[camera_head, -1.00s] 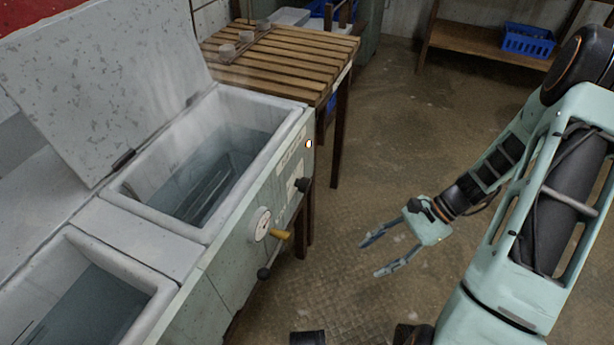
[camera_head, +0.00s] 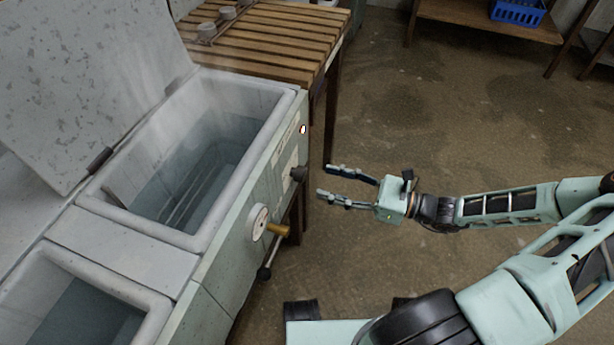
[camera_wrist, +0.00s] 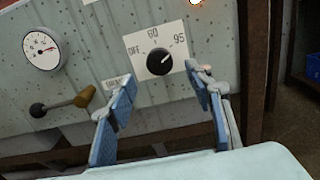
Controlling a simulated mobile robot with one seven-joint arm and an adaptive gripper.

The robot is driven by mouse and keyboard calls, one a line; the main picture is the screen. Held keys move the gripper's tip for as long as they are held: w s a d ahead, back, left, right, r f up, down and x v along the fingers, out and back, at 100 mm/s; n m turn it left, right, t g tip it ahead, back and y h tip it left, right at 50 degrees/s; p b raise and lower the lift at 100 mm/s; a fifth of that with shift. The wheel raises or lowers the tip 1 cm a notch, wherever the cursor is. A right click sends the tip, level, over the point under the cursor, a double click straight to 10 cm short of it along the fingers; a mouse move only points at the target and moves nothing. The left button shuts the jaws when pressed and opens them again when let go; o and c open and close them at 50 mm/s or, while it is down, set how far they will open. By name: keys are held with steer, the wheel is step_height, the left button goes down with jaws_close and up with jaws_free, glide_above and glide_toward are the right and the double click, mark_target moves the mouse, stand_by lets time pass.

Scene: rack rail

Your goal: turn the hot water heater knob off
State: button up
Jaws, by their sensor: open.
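The black heater knob (camera_head: 299,173) sticks out from the front panel of the open water tank. In the wrist view the knob (camera_wrist: 159,62) sits on a white plate marked OFF, 60 and 95. Its white pointer mark is tilted to the upper right, between 60 and 95. My gripper (camera_head: 324,180) is open and empty, a short way to the right of the knob, with its fingers toward the panel. In the wrist view my gripper's blue-padded fingers (camera_wrist: 161,80) spread to either side below the knob, apart from it.
A lit indicator lamp (camera_head: 303,129) is above the knob. A slatted wooden table (camera_head: 270,35) stands behind.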

mark_target(305, 176)
steer(key=b+x, duration=0.1)
steer(key=x, duration=0.5)
steer(key=shift+a, duration=0.25)
steer(key=shift+c, duration=0.2)
steer(key=c, duration=1.1)
